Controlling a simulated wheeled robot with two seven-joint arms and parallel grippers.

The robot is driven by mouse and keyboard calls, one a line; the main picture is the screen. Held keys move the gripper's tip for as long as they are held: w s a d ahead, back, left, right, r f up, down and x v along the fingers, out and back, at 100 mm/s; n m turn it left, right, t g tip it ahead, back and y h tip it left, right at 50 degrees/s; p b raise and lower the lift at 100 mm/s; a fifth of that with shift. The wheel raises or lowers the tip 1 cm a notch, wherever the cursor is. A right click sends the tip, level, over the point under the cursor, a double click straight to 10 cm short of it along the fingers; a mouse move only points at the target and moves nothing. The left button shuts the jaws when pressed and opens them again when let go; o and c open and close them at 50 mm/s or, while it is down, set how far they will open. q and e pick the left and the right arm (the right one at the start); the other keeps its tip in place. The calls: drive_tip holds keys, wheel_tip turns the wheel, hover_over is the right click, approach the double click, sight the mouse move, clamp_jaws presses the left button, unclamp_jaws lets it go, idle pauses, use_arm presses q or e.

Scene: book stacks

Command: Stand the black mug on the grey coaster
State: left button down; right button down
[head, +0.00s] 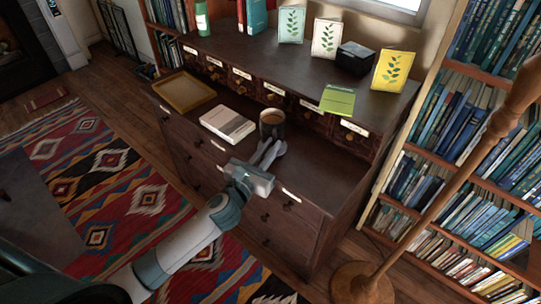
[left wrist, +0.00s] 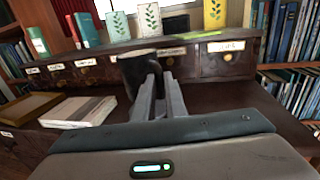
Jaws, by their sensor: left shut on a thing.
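The black mug (head: 272,125), with brown liquid inside, is at the upper part of the dark wooden desk, in front of the small drawers. In the left wrist view the mug (left wrist: 133,74) is at the fingertips, its lower part partly hidden by the fingers. My left gripper (head: 270,152) reaches it from the front and is shut on it; its fingers also show in the left wrist view (left wrist: 163,88). I cannot tell whether the mug's base touches the desk. I cannot make out a grey coaster in either view. My right gripper is not in view.
A white and grey book (head: 228,124) lies left of the mug, and a tan tray (head: 184,92) further left. A green card (head: 338,99) is at the right by the raised shelf. The desk surface right of the mug (head: 318,160) is clear. A floor lamp (head: 440,205) stands right.

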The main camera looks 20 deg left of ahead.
use_arm(q)
wheel_tip(320, 180, down, 2)
drive_tip(key=shift+f, duration=0.45)
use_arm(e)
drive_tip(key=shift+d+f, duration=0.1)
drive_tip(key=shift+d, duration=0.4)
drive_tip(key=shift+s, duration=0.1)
use_arm(q)
drive_tip(key=shift+f+b, duration=0.15)
drive_tip(key=shift+b, duration=0.2)
drive_tip(key=c, duration=1.8)
unclamp_jaws()
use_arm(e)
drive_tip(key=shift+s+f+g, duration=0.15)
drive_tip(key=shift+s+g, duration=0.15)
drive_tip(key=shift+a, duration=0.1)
